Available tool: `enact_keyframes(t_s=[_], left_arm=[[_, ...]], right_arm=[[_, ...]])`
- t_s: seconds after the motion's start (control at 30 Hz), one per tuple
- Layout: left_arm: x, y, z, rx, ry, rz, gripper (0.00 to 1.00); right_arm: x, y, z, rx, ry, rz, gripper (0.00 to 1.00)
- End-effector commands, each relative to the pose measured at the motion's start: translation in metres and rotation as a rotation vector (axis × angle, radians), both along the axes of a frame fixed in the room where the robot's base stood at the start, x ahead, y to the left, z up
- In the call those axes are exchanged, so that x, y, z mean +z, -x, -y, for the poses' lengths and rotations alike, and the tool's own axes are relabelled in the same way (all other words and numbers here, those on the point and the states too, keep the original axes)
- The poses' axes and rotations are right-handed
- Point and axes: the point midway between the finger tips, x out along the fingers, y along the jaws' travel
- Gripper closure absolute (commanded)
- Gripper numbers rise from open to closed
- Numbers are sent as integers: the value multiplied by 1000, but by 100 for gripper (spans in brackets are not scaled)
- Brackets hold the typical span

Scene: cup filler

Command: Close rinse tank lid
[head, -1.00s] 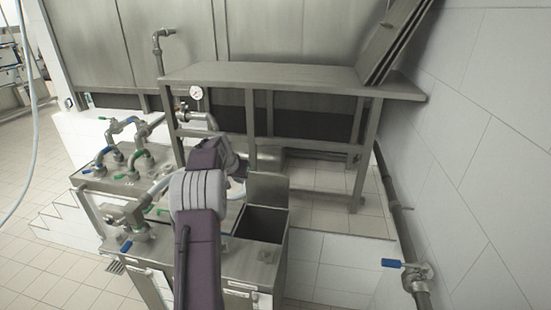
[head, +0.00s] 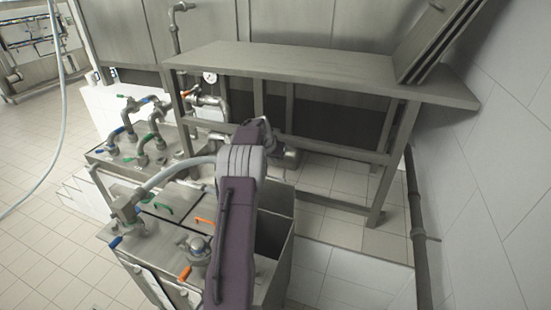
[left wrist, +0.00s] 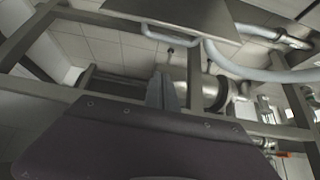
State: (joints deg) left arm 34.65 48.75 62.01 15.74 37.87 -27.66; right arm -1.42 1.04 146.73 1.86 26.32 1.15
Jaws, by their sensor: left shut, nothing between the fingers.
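The rinse tank (head: 268,240) is the open-topped metal box at the right end of the low steel unit in the head view, with a dark inside. Its lid (head: 280,198) stands raised at the back edge, partly hidden by my left arm. My left gripper (head: 268,140) is at the far end of that arm, beyond the lid, and its fingers are mostly hidden. In the left wrist view its grey fingers (left wrist: 162,90) are together and hold nothing. A metal panel with a handle (left wrist: 170,18) shows above them; I cannot tell whether it is the lid. My right gripper is not in view.
A steel table (head: 320,70) with leaning panels (head: 432,38) stands behind the unit. Valves and pipes with green, blue and orange handles (head: 184,273) crowd the left. A hose (head: 180,175) bends beside my arm. Tiled floor (head: 340,275) is clear at right.

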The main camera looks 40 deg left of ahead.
Motion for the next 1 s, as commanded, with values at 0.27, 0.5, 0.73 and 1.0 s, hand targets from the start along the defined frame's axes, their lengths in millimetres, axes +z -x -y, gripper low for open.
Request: enact_keyframes(t_s=[0.27, 0.5, 0.73, 1.0], left_arm=[[-40, -28, -7, -1, 1, -1, 100], [-55, -23, -6, -2, 3, 0, 100], [-61, -4, -1, -1, 3, 0, 100], [-63, 3, 1, -1, -1, 1, 100]], right_arm=[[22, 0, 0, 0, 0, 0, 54], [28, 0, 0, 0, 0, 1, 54], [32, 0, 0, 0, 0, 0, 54], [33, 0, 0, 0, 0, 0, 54]])
